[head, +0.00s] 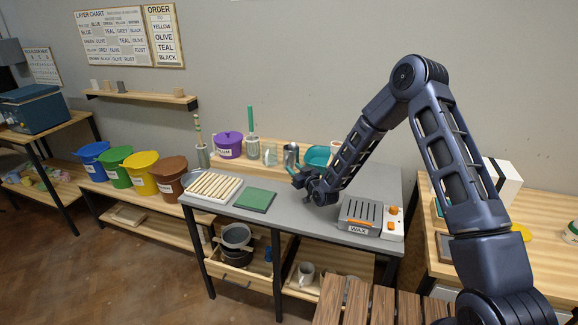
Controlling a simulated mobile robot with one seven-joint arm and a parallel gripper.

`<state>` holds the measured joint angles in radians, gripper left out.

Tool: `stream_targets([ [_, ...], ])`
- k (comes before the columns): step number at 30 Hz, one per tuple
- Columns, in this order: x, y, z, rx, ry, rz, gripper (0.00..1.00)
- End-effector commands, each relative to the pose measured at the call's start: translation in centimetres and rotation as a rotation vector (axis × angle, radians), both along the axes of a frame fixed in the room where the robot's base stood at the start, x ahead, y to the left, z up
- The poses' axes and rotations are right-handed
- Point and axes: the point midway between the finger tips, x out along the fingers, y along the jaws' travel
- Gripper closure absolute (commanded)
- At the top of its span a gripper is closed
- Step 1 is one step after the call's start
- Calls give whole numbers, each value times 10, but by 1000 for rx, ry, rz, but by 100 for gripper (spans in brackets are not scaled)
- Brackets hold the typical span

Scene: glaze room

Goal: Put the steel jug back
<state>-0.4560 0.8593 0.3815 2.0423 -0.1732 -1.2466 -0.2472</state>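A pale grey mug-like vessel (306,272) stands on the lower shelf.
The grey worktable (290,221) also carries a slatted rack (213,187), a green slab (255,200) and a wax heater (361,215). A purple pot (229,146) and a teal bowl (318,155) stand at the back. Coloured buckets (140,172) line the left bench.

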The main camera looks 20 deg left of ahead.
Motion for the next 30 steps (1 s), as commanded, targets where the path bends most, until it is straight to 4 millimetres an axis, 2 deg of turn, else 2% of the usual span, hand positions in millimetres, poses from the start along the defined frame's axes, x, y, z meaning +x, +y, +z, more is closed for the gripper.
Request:
stream_targets([
  [3, -14, -17, 0, -2, 1, 0, 67],
  [9, -27, -34, 0, 0, 0, 0, 67],
  [20, -31, -39, 1, -3, 0, -1, 67],
  [23, -25, -45, 9, -20, 4, -5, 67],
  [26, -15, -57, 26, -61, 12, -16, 67],
  [30, 2, -87, 55, -142, 42, -44, 67],
])
